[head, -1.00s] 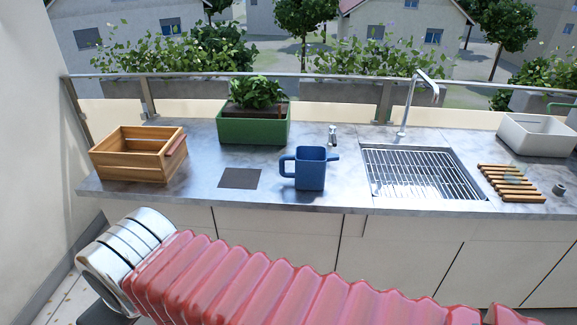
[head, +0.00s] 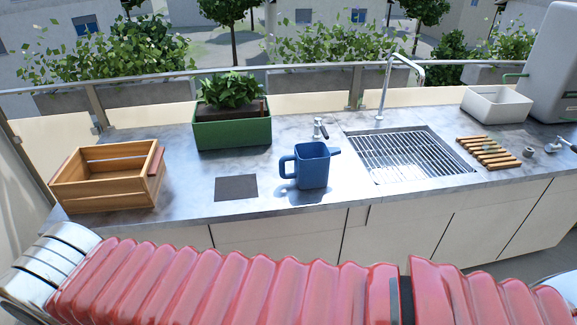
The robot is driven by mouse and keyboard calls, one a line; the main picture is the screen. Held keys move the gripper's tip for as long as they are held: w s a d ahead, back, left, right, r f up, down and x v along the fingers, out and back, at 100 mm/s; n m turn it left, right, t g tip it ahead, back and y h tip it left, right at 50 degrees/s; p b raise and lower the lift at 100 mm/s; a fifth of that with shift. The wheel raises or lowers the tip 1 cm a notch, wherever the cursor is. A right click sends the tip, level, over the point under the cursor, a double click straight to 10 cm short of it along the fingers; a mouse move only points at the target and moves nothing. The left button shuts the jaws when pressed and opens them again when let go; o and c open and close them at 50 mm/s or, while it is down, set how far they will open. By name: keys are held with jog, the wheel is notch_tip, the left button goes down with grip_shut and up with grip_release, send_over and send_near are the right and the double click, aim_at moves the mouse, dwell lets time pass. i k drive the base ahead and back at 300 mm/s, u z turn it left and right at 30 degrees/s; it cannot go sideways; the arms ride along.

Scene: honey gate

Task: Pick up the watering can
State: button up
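The blue watering can (head: 312,167) stands upright on the grey countertop (head: 240,209), near its front edge. Its handle is on the left side and its short spout points right. The can is left of the sink and right of a dark square mat. My red ribbed arm lies across the bottom of the head view, in front of the counter and apart from the can. My gripper is not in view.
A wooden crate (head: 66,197) stands at the left and a green planter (head: 232,134) behind the dark mat (head: 236,188). The sink with a grid (head: 408,156), tall faucet (head: 383,85), wooden slat rack (head: 487,152) and white basin (head: 494,105) are to the right.

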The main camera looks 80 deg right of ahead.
aim_at(312, 160)
jog(key=i, duration=0.5)
jog(key=z, duration=2.55)
jog(key=i, duration=0.5)
jog(key=u, duration=0.05)
